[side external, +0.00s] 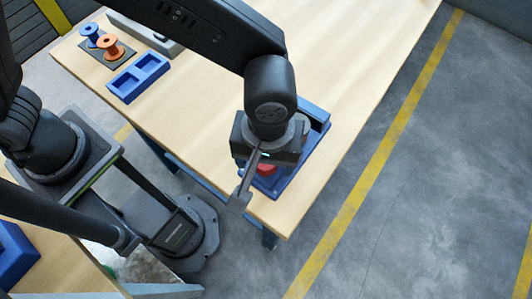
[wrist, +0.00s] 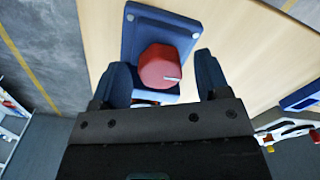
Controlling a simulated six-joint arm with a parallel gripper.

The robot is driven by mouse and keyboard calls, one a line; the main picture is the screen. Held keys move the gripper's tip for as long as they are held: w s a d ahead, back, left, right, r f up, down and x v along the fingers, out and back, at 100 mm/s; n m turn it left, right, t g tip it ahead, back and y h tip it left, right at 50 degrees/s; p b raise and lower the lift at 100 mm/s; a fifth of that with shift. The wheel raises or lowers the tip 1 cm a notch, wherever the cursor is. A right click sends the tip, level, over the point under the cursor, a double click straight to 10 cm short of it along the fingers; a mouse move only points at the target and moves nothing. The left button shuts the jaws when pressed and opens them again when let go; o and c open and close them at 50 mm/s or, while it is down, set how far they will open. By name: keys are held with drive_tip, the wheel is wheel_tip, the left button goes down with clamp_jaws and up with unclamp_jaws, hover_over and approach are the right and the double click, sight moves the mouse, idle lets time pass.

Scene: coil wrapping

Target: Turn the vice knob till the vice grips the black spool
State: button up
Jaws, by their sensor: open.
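The red vice knob (wrist: 158,66), with a white mark on its face, sits on the blue vice (wrist: 138,22) in the wrist view. My gripper (wrist: 164,68) is open, with one finger on either side of the knob and gaps showing between. In the side external view, my gripper hides much of the blue vice (side external: 318,118) near the table's front corner. A little of the red knob (side external: 266,170) shows below my gripper. I cannot make out the black spool in either view.
A blue two-compartment tray (side external: 138,77) lies at the table's left. Behind it, a blue spool (side external: 91,33) and an orange spool (side external: 109,46) stand on a dark plate. The wooden table (side external: 345,50) is clear right of my arm; its edge is close to the vice.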

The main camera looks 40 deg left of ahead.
drive_tip(key=c, duration=0.9)
drive_tip(key=shift+m, duration=0.4)
drive_tip(key=m, duration=0.8)
drive_tip(key=shift+a+m, duration=0.1)
drive_tip(key=shift+m, duration=0.2)
drive_tip(key=m, duration=0.4)
drive_tip(key=shift+t, duration=0.3)
drive_tip(key=shift+m, duration=2.5)
